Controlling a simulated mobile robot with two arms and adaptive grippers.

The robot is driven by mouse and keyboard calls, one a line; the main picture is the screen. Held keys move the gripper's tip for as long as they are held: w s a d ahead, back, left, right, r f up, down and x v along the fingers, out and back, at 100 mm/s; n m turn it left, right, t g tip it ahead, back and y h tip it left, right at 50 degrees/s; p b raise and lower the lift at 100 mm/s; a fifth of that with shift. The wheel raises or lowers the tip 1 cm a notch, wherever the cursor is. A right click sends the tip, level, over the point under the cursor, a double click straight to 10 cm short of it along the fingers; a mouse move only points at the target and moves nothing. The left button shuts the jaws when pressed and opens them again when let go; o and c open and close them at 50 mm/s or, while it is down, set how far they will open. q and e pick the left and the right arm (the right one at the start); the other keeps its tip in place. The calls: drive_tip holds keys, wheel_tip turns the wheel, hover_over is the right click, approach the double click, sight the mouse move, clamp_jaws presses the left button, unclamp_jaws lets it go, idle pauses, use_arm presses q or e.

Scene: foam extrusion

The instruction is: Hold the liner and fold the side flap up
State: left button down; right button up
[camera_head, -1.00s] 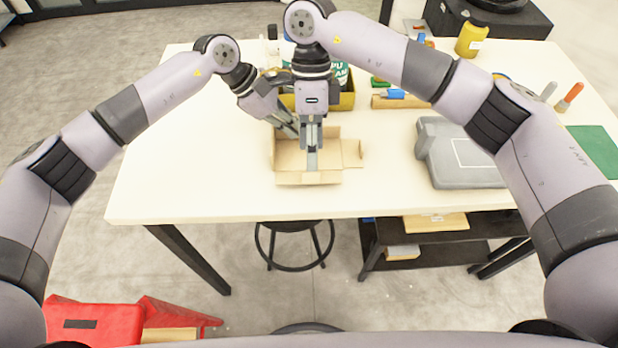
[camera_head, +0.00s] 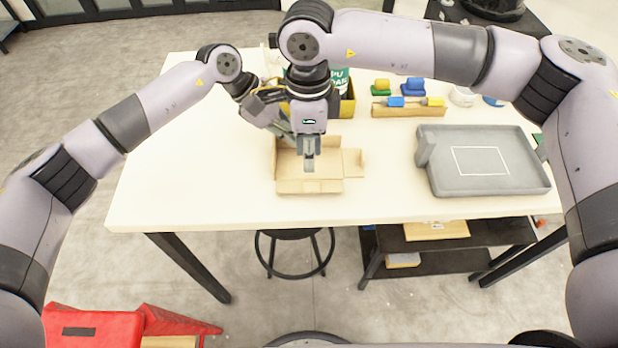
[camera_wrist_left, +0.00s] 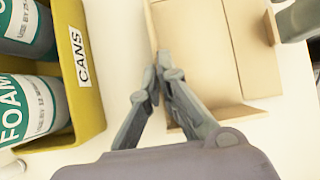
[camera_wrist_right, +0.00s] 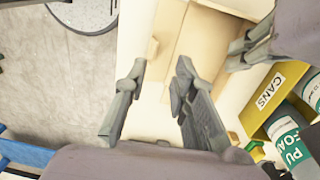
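The liner (camera_head: 300,186) is an open tan cardboard tray on the white table, with low walls. Its side flap (camera_head: 353,163) lies out flat at the right. My left gripper (camera_head: 290,138) is at the liner's back left. In the left wrist view the left fingers (camera_wrist_left: 158,72) are nearly together, with the edge of the liner's wall (camera_wrist_left: 153,30) between them. My right gripper (camera_head: 309,163) points down over the liner, in front of it from the head. In the right wrist view the right fingers (camera_wrist_right: 160,72) are apart and empty. Part of the liner's inside is hidden.
A yellow bin (camera_head: 347,104) of foam cans stands just behind the liner. A grey tray (camera_head: 485,183) lies at the right, and a wooden rack (camera_head: 408,110) with coloured blocks stands behind. The table's left side and the strip between liner and tray are clear.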

sight(312, 176)
drive_tip(key=shift+s+d+t, duration=0.25)
drive_tip(key=shift+s+t, duration=0.05)
drive_tip(key=shift+s, duration=0.1)
drive_tip(key=shift+c, duration=0.5)
drive_tip(key=shift+f, duration=3.5)
clamp_jaws()
drive_tip(key=shift+w, duration=0.1)
